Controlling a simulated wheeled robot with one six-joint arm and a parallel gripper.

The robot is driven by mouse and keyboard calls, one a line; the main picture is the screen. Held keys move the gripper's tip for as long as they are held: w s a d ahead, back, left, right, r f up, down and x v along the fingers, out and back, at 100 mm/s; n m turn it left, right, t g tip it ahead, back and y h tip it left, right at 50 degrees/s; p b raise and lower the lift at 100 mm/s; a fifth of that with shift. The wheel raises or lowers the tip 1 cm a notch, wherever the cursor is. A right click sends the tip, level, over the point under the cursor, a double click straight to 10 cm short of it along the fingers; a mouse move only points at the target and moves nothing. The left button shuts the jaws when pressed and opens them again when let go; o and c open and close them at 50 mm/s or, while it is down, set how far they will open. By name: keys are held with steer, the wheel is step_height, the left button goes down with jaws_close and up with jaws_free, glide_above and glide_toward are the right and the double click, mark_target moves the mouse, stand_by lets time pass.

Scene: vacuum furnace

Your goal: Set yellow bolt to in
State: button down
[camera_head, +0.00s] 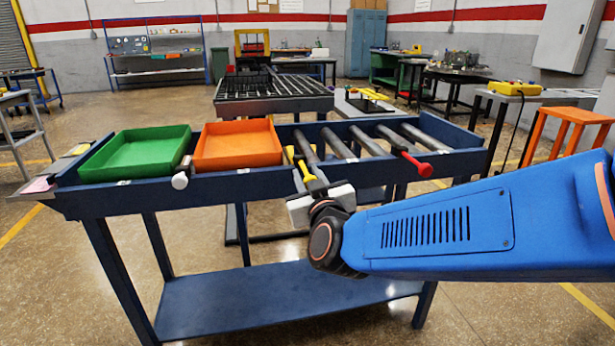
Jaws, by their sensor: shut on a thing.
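The yellow bolt (301,166) is at the front rail of the blue roller table, just right of the orange tray. One yellow part stands up at the rail, and another runs down toward my gripper. My gripper (318,189), with pale jaws, is shut on the near end of the bolt in front of the rail. The jaws and wrist hide part of that end. I cannot tell how deep the bolt sits in the rail.
The blue table (120,197) holds a green tray (132,158), an orange tray (238,148) and several metal rollers (378,140). A white bolt (180,181) and a red bolt (418,166) stick out of its front rail. A dark grate (272,95) stands behind.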

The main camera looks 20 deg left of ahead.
mark_target(304, 167)
steer(key=shift+x, duration=1.9)
steer(key=c, duration=1.4)
jaws_free()
steer(key=shift+s, duration=0.1)
steer(key=v, duration=1.7)
steer(key=shift+d, duration=0.2)
steer(key=shift+s, duration=0.1)
